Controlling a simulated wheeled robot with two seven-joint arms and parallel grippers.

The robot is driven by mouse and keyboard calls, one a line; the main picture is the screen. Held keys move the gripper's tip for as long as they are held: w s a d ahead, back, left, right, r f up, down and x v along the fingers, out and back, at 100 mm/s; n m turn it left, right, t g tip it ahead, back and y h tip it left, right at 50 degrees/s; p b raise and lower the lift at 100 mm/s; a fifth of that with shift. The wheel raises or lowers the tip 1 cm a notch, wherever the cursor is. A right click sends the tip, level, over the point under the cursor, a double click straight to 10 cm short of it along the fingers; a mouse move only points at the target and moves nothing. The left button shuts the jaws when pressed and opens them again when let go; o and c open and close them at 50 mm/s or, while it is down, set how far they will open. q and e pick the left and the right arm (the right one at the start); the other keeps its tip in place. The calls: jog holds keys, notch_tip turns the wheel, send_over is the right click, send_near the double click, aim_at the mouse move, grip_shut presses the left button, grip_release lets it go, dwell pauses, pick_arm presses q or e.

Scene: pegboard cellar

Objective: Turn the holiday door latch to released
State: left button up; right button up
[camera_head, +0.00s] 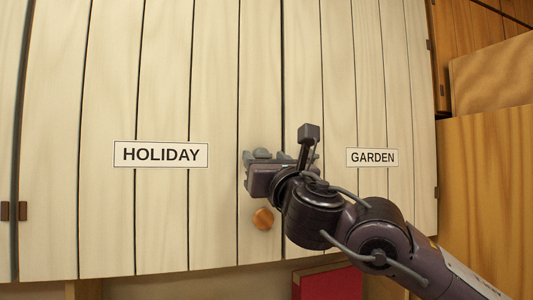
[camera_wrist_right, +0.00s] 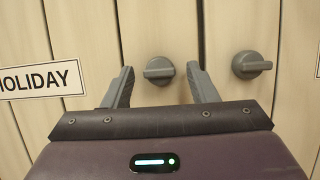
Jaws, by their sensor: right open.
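The holiday door (camera_head: 160,210) is pale planked wood with a HOLIDAY label (camera_head: 161,154). In the right wrist view, its latch (camera_wrist_right: 158,70) is a grey round knob with a roughly horizontal bar. My right gripper (camera_wrist_right: 161,84) is open, with one finger on each side of this latch; I cannot tell whether they touch it. In the head view my right gripper (camera_head: 262,160) is in front of the door and hides most of the latch area. My left gripper is not in view.
A similar grey latch (camera_wrist_right: 251,65) sits to the right, on the garden door, which bears a GARDEN label (camera_head: 372,157). An orange wooden knob (camera_head: 263,218) is below my right gripper. A red object (camera_head: 328,282) stands below the doors. A wooden cabinet (camera_head: 490,190) is at right.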

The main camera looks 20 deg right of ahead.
jog(key=shift+c, duration=0.2)
jog(key=c, duration=0.9)
jog(key=shift+c, duration=0.2)
